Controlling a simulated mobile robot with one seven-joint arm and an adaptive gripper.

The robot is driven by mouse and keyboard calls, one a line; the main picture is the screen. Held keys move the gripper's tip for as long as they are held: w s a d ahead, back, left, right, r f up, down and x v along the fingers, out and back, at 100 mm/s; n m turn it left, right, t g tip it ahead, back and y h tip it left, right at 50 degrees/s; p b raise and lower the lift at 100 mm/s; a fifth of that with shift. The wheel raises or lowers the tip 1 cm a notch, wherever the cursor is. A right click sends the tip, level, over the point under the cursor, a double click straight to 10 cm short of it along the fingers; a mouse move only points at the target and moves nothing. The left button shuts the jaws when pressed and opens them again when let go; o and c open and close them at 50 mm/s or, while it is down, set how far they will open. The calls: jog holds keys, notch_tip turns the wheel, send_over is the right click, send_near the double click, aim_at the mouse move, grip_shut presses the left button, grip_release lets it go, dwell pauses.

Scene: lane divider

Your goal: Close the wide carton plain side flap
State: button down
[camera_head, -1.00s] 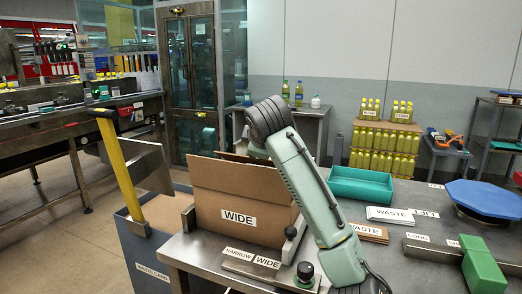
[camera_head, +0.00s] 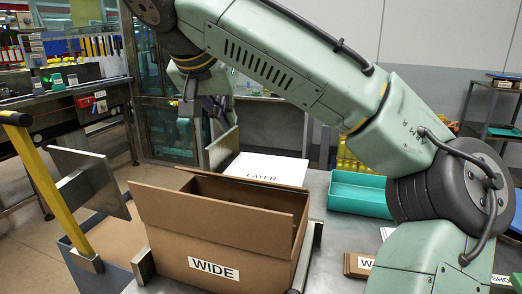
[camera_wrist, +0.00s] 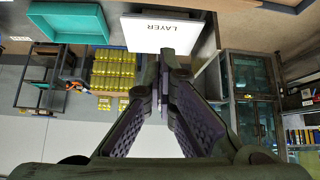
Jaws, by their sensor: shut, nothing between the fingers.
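The wide carton (camera_head: 170,238), brown with a WIDE label, stands at the front of the table in the head view. Its near flap (camera_head: 205,215) stands upright above a crease, and its top looks open. A right side panel or flap shows edge-on; I cannot tell which flap is the plain side one. My gripper (camera_head: 208,118) is above and beyond the carton's far side, apart from it, partly hidden by my arm. In the wrist view my gripper (camera_wrist: 166,75) has its fingertips together with nothing between them.
A white LAYER sheet (camera_head: 266,168) lies behind the carton, beside an upright metal plate (camera_head: 223,148). A teal tray (camera_head: 357,192) is to the right. A yellow post (camera_head: 45,185) and a metal plate stand left. Metal guides flank the carton.

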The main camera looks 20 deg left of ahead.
jog(key=shift+m, duration=0.6)
jog(key=x, duration=0.4)
jog(key=p+x, duration=0.1)
jog(key=x, duration=0.4)
jog(key=shift+d+f, duration=0.2)
jog(key=shift+f, duration=0.1)
jog(key=s+f, duration=0.1)
jog(key=f+p, duration=0.1)
jog(key=shift+s+f, duration=0.3)
jog(key=shift+s, duration=0.05)
jog(key=shift+s+f, duration=0.2)
jog(key=shift+f, duration=0.2)
